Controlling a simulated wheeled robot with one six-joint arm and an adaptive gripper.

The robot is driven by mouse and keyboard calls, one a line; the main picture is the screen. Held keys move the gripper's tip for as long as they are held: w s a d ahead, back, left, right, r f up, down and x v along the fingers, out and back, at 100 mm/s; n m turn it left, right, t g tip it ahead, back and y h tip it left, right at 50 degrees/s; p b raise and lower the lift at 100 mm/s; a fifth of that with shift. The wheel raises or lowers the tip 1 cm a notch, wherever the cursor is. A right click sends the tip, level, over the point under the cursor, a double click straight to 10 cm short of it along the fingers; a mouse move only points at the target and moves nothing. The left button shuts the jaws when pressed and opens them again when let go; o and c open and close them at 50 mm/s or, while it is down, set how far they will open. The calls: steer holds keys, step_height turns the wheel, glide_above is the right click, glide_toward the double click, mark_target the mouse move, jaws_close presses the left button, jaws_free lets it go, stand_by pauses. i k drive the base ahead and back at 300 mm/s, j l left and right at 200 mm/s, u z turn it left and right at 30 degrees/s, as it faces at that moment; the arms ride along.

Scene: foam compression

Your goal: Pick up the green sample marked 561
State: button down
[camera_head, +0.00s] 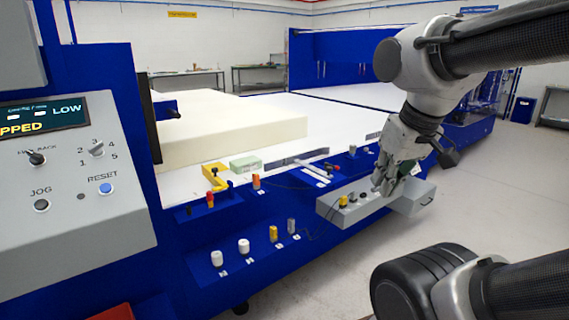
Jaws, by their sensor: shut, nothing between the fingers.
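A pale green block (245,165) lies on the blue machine's ledge, in front of the large cream foam slab; any number on it is too small to read. It is the only clearly green block I see. My gripper (381,188) points down over a grey control box with buttons, well to the right of the green block. Its fingers are shut and empty. I cannot tell whether the fingertips touch the box.
The grey box (330,206) sticks out from the machine's front. White, yellow and grey cylinders (243,246) stand along the front ledge. A yellow bracket (214,178) stands left of the green block. The cream slab (215,130) is behind. A control panel (70,185) fills the left.

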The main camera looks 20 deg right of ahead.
mark_target(244, 165)
steer(key=i+l+u, duration=0.2)
steer(key=i+l, duration=0.35)
steer(key=i+l+u, duration=0.2)
steer(key=i+l, duration=0.45)
steer(key=i+l+u, duration=0.2)
steer(key=i+l, duration=0.3)
steer(key=l, duration=0.25)
